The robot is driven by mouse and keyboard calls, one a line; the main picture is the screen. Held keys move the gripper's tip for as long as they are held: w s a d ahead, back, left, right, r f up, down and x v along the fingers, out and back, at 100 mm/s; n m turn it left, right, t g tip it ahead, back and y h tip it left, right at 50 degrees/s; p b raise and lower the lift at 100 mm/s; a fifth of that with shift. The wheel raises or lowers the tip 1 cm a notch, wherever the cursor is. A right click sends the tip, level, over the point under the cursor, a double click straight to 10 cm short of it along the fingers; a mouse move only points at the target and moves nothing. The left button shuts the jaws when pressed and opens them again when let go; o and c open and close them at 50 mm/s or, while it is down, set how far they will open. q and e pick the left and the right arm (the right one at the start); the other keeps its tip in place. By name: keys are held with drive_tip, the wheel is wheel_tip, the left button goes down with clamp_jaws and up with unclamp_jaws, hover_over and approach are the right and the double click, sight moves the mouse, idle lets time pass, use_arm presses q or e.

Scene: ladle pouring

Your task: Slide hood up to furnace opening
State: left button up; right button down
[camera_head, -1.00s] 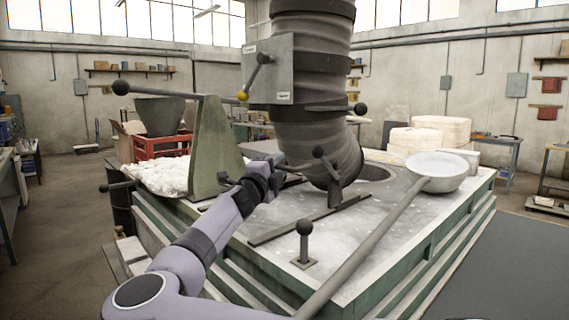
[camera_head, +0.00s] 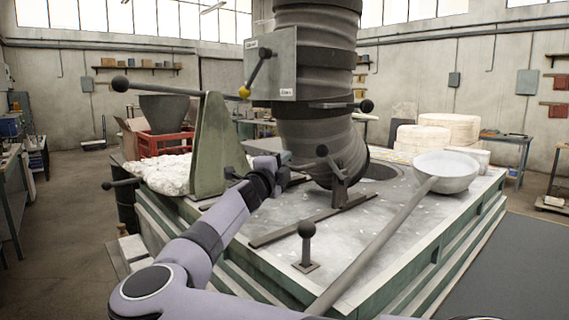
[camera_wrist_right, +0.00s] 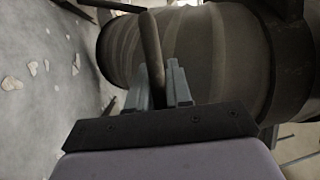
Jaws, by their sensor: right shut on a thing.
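The hood (camera_head: 325,140) is a thick grey ribbed duct hanging over the furnace top (camera_head: 290,222). Its curved lower end stands beside the dark round furnace opening (camera_head: 382,171), which shows partly, to the right of the hood. My right gripper (camera_head: 284,176) is at the left of the hood's lower end. In the right wrist view, its fingers (camera_wrist_right: 160,88) are shut around a dark rod-like handle (camera_wrist_right: 150,48) in front of the ribbed hood (camera_wrist_right: 215,55). My left gripper is not in view.
A ladle (camera_head: 447,168) rests its bowl at the furnace's right side, its long handle running toward me. A green upright bracket (camera_head: 208,150) and white lumpy material (camera_head: 163,173) lie left.

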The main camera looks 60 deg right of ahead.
sight(298, 158)
drive_tip(key=shift+s+d+r, duration=0.1)
drive_tip(key=shift+s+d, duration=0.15)
drive_tip(key=shift+d, duration=0.45)
drive_tip(key=shift+s+d, duration=0.2)
drive_tip(key=shift+d, duration=0.45)
drive_tip(key=shift+s+d+r, duration=0.1)
drive_tip(key=shift+s+d, duration=0.15)
drive_tip(key=shift+d, duration=0.45)
drive_tip(key=c, duration=1.1)
unclamp_jaws()
drive_tip(key=shift+a+f, duration=0.35)
drive_tip(key=shift+a, duration=0.15)
drive_tip(key=shift+b+v, duration=0.95)
drive_tip(key=shift+v, duration=2.15)
drive_tip(key=shift+r, duration=0.15)
